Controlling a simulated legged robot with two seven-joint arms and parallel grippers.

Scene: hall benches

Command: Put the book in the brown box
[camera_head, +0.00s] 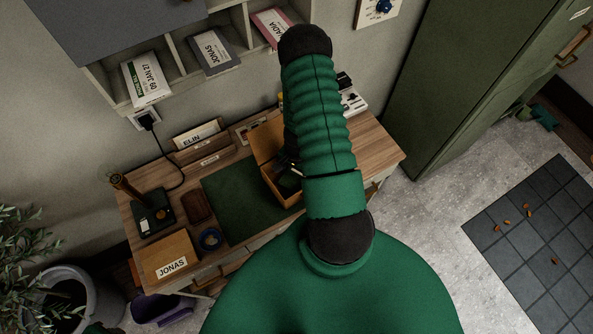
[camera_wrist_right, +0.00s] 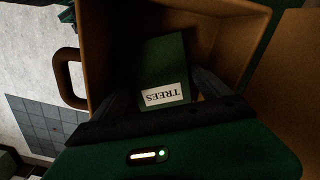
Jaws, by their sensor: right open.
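The brown box (camera_head: 266,143) stands open on the desk in the head view, its lid raised at the back. In the right wrist view its inside and rim (camera_wrist_right: 95,50) fill much of the picture. The dark green book (camera_wrist_right: 163,65), with a white label reading TREES, is inside the box walls there. My right gripper (camera_wrist_right: 160,92) is open, with one dark finger on each side of the book. In the head view the right gripper (camera_head: 287,166) is at the box opening, partly hidden by my arm. My left gripper does not show.
The wooden desk (camera_head: 130,215) also holds a green mat (camera_head: 228,205), a closed JONAS box (camera_head: 168,256), a blue round dish (camera_head: 210,239) and a lamp base (camera_head: 152,213). Shelves with folders hang behind. A green cabinet (camera_head: 470,70) stands right; a plant pot (camera_head: 85,295) stands left.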

